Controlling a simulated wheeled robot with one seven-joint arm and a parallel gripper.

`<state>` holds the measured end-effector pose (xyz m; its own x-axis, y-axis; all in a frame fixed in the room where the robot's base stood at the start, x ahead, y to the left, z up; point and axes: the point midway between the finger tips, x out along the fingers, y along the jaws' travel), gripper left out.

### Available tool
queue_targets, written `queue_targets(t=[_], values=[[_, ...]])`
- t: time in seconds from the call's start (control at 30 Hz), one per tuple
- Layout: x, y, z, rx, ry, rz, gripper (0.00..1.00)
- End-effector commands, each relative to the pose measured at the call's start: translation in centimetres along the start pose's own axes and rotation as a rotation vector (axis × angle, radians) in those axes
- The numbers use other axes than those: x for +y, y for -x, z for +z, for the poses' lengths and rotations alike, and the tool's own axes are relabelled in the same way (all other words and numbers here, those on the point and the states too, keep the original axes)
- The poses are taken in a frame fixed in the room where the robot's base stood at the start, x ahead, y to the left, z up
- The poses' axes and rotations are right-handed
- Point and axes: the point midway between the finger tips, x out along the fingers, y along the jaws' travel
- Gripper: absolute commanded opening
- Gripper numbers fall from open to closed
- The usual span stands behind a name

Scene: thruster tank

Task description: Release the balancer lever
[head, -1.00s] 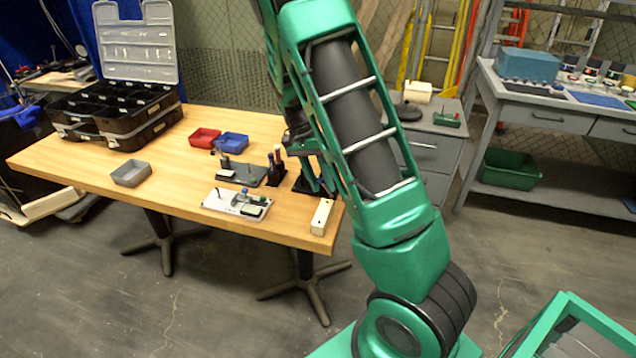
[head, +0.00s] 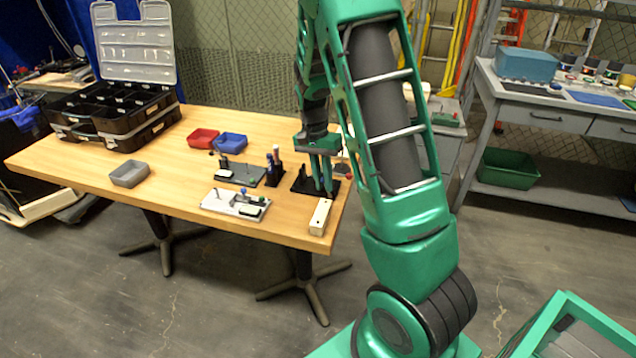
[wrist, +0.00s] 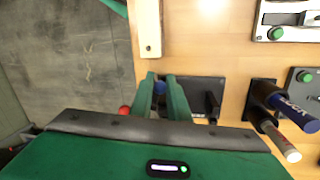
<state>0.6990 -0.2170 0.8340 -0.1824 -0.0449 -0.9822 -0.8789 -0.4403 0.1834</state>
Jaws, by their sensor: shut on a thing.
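My gripper (head: 322,186) points down over a black base plate (head: 301,187) near the right end of the table.
A cream block (head: 320,216) lies at the table's front right edge. A light panel (head: 236,205), a dark panel (head: 240,174) and a holder with pens (head: 274,178) stand left of the plate. Grey (head: 129,173), red (head: 202,138) and blue (head: 229,142) trays sit farther left.

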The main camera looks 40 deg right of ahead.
Motion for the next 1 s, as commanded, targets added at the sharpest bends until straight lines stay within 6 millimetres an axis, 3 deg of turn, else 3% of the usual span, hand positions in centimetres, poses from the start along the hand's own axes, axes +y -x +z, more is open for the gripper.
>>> queue_targets(t=[0.5,1.0], values=[[1.7,0.2,-0.3,-0.061,0.027,-0.320,0.00],[2.0,0.2,-0.4,-0.075,0.037,-0.396,0.00]])
